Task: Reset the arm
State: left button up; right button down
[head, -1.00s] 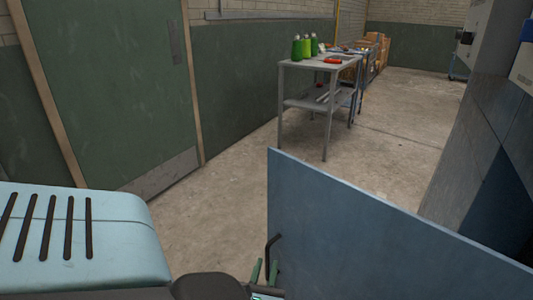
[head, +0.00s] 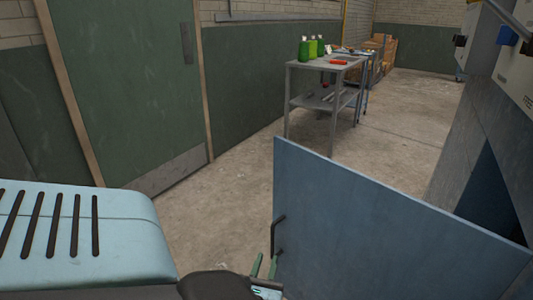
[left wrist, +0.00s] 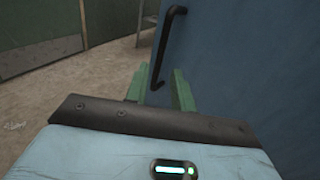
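A blue cabinet door (head: 370,225) stands swung open in the head view, with a black bar handle (head: 278,235) near its left edge. The door (left wrist: 250,70) and handle (left wrist: 162,45) also show in the left wrist view. My left gripper (head: 265,266) is at the bottom of the head view, just below the handle. Its two green fingers (left wrist: 159,88) are apart with nothing held between them. The handle's lower end appears between the fingers in the wrist view; I cannot tell whether they touch it. My right gripper is not in view.
A grey metal table (head: 328,66) with green bottles (head: 312,47) stands on the concrete floor beyond the door. A green wall door (head: 125,80) is at the left. The dark cabinet opening (head: 495,195) is at the right. Floor between the wall and cabinet door is clear.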

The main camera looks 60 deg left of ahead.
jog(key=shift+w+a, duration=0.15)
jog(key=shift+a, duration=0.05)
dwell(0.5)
